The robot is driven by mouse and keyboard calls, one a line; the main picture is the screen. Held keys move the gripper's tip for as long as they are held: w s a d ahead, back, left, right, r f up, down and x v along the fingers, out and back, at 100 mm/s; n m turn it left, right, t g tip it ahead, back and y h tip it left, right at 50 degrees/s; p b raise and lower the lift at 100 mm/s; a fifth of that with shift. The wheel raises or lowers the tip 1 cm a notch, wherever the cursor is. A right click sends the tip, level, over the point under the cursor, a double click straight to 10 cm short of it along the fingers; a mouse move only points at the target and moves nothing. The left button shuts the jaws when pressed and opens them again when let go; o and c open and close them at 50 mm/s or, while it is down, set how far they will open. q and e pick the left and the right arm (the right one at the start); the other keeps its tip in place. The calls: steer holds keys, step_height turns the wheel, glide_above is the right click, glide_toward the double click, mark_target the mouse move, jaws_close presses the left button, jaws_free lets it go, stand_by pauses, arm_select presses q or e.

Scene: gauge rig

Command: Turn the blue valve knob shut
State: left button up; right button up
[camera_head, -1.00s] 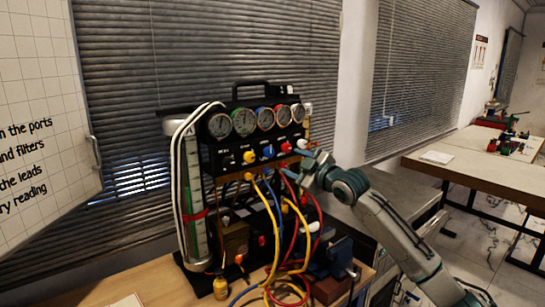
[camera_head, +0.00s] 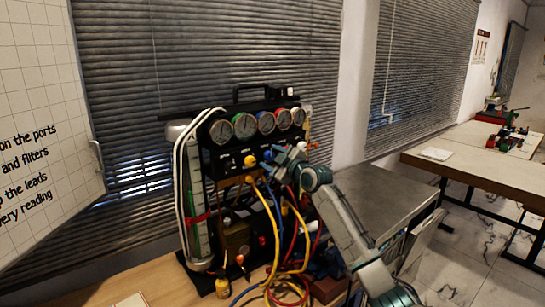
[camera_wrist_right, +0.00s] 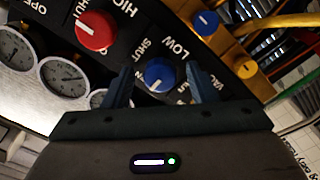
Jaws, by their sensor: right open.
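The blue valve knob (camera_wrist_right: 159,74) shows in the right wrist view, with a white mark near its lower edge and lettering including SHUT and LOW around it. It sits on the black front panel of the gauge rig; in the head view the knob (camera_head: 267,154) is small and close beside my right fingertips. My right gripper (camera_wrist_right: 160,80) is open, with one finger on each side of the blue knob. I cannot tell whether the fingers touch it. In the head view my right gripper (camera_head: 278,155) is at the panel, below the gauges. My left gripper is not in view.
A red knob (camera_wrist_right: 95,30) and a yellow knob (camera_head: 250,161) flank the blue one. Round gauges (camera_head: 244,125) line the panel top. Yellow, blue and red hoses (camera_head: 281,258) hang below my gripper. A glass tube (camera_head: 196,215) stands at the rig's left.

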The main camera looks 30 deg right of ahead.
steer(key=c, duration=1)
steer(key=shift+o, duration=0.2)
